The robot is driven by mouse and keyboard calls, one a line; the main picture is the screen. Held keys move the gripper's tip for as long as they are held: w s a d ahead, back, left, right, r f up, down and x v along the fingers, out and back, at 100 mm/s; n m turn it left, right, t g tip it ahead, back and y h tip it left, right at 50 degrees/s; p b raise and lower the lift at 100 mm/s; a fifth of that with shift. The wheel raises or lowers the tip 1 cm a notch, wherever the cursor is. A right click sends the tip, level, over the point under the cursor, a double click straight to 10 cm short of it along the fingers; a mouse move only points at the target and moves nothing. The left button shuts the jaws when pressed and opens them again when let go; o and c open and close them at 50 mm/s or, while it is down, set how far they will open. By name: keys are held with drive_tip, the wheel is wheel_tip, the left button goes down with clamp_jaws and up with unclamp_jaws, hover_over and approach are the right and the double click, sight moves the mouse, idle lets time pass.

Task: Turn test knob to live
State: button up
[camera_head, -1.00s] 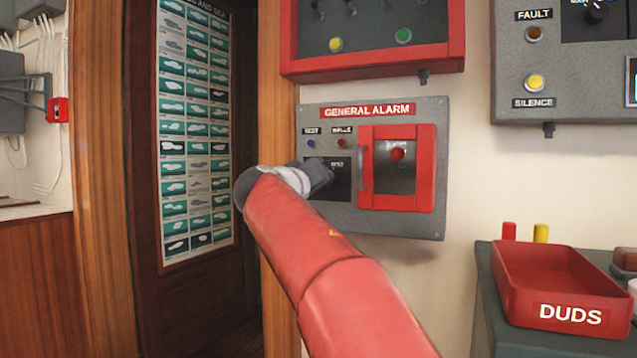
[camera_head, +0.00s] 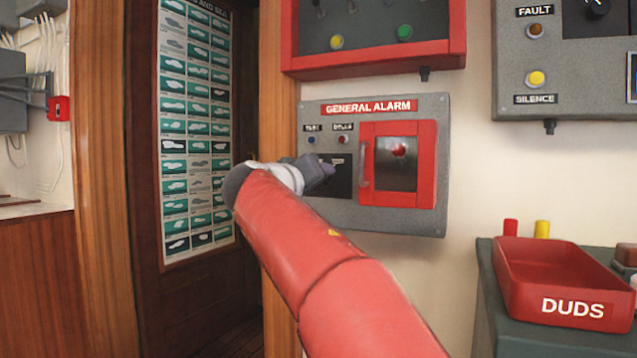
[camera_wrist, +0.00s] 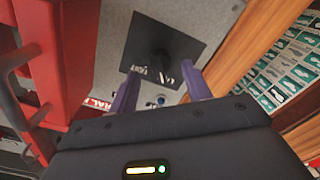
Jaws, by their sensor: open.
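The test knob (camera_wrist: 160,62) is a dark knob on a black square plate (camera_wrist: 185,45) in the wrist view. The plate carries small white lettering that I cannot fully read. It sits on the grey General Alarm panel (camera_head: 320,218), left of the red-framed cover, and my arm partly hides it in the head view. My gripper (camera_wrist: 157,88) is open. Its two purple fingers point at the plate, one on each side of the knob as seen in the wrist view. I cannot tell whether they touch it. In the head view my gripper (camera_head: 325,170) is in front of the panel.
The red-framed cover (camera_head: 427,170) with its handle (camera_head: 364,165) stands close beside my gripper. Blue and red lamps sit above the plate. A red box (camera_head: 375,72) hangs above. A wooden door frame (camera_head: 278,90) is to the left. A red DUDS tray (camera_head: 520,290) is at lower right.

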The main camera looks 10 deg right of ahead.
drive_tip(key=v, duration=0.5)
drive_tip(key=shift+s+a+b, duration=0.1)
drive_tip(key=shift+s+b, duration=0.05)
drive_tip(key=shift+b, duration=0.25)
drive_tip(key=s+d+f+n+g+y+p, duration=0.1)
drive_tip(key=s+d+f+g+y, duration=0.25)
drive_tip(key=s+f, duration=0.4)
drive_tip(key=s+d+f+g+y+p, duration=0.15)
drive_tip(key=s+d+f, duration=0.35)
drive_tip(key=f, duration=0.5)
drive_tip(key=s+a+f+g+y, duration=0.1)
drive_tip(key=s+f+g+y, duration=0.1)
drive_tip(key=s+f, duration=0.7)
drive_tip(key=s+a+f+m+g+y+p, duration=0.1)
drive_tip(key=s+a+f+g+y, duration=0.1)
drive_tip(key=s+f, duration=0.7)
drive_tip(key=shift+s+a+f+y, duration=0.25)
drive_tip(key=shift+f+y, duration=0.35)
drive_tip(key=shift+y, duration=0.2)
